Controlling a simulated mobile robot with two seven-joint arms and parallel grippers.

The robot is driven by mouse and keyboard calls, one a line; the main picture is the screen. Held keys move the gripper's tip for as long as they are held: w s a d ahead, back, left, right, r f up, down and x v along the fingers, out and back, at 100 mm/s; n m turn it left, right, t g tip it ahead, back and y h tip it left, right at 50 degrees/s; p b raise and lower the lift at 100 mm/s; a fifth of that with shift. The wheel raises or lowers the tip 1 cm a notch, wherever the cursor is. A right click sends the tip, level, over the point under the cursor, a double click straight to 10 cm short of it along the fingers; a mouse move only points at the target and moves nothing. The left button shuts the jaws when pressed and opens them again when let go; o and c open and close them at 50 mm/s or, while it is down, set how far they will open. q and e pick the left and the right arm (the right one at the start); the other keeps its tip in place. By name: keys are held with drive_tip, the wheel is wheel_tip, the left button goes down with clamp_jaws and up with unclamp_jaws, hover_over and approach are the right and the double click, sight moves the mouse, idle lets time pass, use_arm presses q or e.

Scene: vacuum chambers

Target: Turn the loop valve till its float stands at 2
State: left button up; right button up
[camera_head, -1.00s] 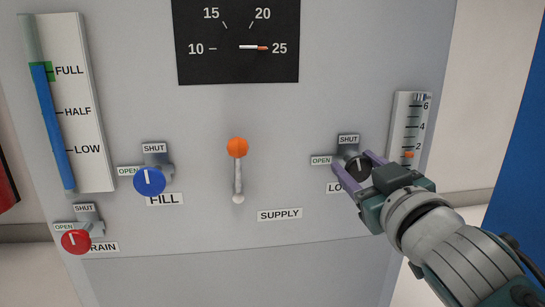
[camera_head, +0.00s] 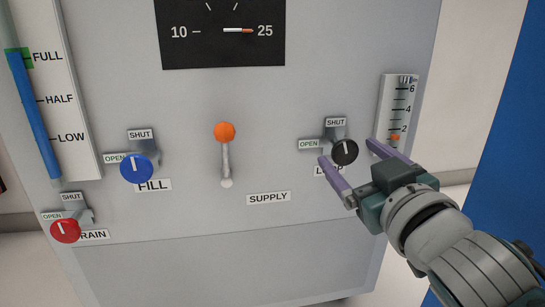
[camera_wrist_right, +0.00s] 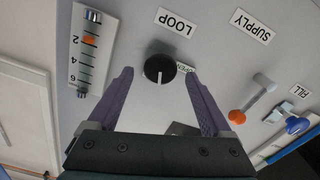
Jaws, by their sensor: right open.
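The loop valve's black round knob (camera_head: 345,152) sits right of the supply lever, with a white pointer line toward SHUT. It also shows in the right wrist view (camera_wrist_right: 159,69). My right gripper (camera_head: 347,156) is open in front of the knob, its purple fingers spread to either side with gaps and apparently not touching it. The LOOP label (camera_wrist_right: 176,22) is partly covered in the head view. The loop gauge (camera_head: 394,105) has an orange float (camera_head: 395,137) close to the 2 mark, seeming slightly below it from the head. My left gripper is out of view.
A lever with an orange ball (camera_head: 224,132) stands left of the loop valve. Further left are the blue FILL knob (camera_head: 136,168) and red DRAIN knob (camera_head: 66,231). A black dial (camera_head: 222,45) is above. Free room lies in front of the lower panel.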

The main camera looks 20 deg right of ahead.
drive_tip(key=p+v, duration=0.1)
drive_tip(key=v, duration=0.6)
